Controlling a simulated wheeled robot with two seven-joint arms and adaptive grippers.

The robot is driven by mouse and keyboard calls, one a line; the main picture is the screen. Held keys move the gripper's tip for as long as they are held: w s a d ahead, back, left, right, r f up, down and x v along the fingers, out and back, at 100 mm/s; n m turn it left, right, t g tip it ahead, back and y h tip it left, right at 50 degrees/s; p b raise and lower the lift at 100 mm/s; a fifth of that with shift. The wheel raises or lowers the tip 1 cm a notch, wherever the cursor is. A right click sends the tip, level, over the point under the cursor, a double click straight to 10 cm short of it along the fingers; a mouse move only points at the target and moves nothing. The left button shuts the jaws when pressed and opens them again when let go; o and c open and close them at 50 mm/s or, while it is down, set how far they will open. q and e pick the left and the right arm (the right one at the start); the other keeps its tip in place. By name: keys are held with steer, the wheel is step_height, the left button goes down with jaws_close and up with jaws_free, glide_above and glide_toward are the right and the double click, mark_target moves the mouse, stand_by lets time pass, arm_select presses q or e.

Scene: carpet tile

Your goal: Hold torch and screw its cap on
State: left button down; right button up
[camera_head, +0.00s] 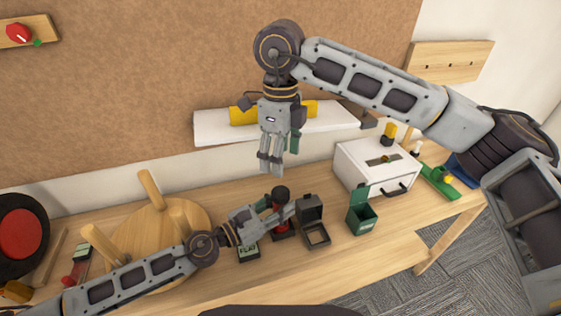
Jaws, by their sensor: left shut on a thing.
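My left gripper (284,213) reaches in low from the left and is shut on a dark upright object with red on it, which looks like the torch (281,194). Its black top shows above my fingers and a red and black part shows below them. I cannot tell whether the black top is a separate cap. My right gripper (270,167) hangs fingers down above and slightly left of the torch, apart from it. Its fingers are close together, and I cannot tell whether they are open or shut.
A round wooden piece with pegs (140,235) stands at the left. Right of the torch are an open black box (311,208), a green box (362,219) and a white drawer unit (365,172). A white shelf (212,127) is behind my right gripper. Bare table lies at front right.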

arm_select(q)
steer(key=c, duration=0.9)
jaws_free()
steer(key=shift+s+a, duration=0.3)
steer(key=shift+v, duration=5.6)
steer(key=shift+w, duration=0.1)
step_height(320, 180, up, 9)
steer(key=p, duration=0.9)
steer(key=shift+r+p, duration=0.55)
steer(key=shift+r, duration=0.05)
